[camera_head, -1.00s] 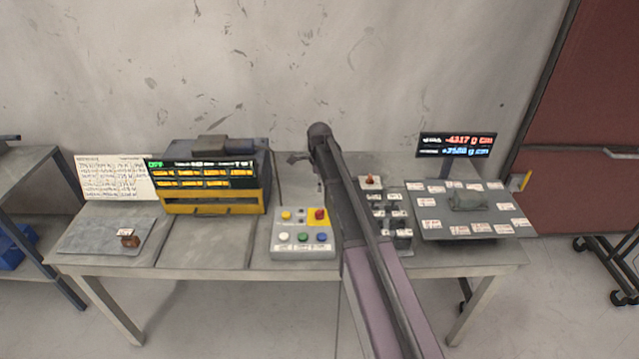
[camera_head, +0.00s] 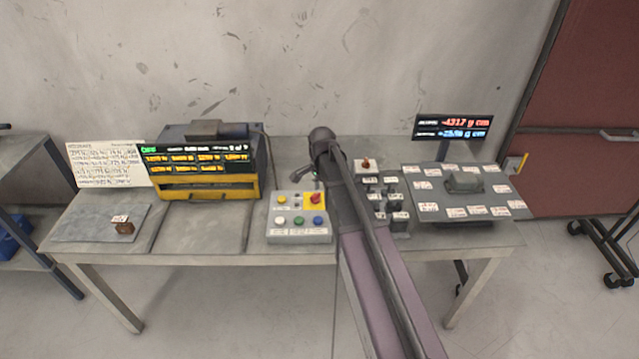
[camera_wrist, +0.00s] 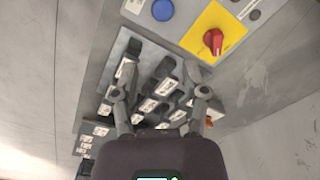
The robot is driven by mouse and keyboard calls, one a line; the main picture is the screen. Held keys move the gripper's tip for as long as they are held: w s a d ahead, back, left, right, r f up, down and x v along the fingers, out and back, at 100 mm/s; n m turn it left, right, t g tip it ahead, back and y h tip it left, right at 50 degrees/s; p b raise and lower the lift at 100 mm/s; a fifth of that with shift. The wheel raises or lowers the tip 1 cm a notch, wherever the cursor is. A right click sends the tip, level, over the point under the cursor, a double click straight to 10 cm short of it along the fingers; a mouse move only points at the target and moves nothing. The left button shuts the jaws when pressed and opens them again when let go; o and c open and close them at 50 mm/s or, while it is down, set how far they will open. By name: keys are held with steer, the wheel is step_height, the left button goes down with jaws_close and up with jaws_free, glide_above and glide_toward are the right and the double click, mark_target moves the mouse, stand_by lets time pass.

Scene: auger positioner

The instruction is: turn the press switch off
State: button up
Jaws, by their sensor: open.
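A bank of several dark lever switches (camera_head: 378,196) with white labels stands on the bench, just right of my arm. It fills the middle of the wrist view (camera_wrist: 150,88). The labels are too small to read, so I cannot tell which lever is the press switch. My gripper (camera_wrist: 161,85) is open and empty, its fingers spread over the bank in the wrist view. My arm hides part of the bank's left side.
Left of the bank is a grey button box (camera_head: 299,231) with coloured buttons and a red knob (camera_head: 316,198) on yellow. A labelled grey plate (camera_head: 455,211) lies right. A yellow-framed display (camera_head: 205,172) and a small brown block (camera_head: 124,227) are farther left.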

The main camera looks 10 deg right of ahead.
steer(key=s+f+n+b, duration=0.1)
steer(key=s+f+n, duration=0.1)
steer(key=s+n, duration=0.4)
steer(key=s+f+n+b, duration=0.1)
steer(key=s+n, duration=0.5)
steer(key=s, duration=0.7)
steer(key=shift+f+n+b, duration=0.4)
steer(key=shift+b, duration=0.4)
step_height(320, 180, up, 6)
steer(key=m+p, duration=0.6)
steer(key=m, duration=0.5)
glide_above(316, 194)
steer(key=shift+a+f, duration=0.1)
steer(key=shift+s+f, duration=0.1)
steer(key=shift+f, duration=0.1)
step_height(316, 194, down, 13)
steer(key=b, duration=1.4)
steer(key=shift+f, duration=0.2)
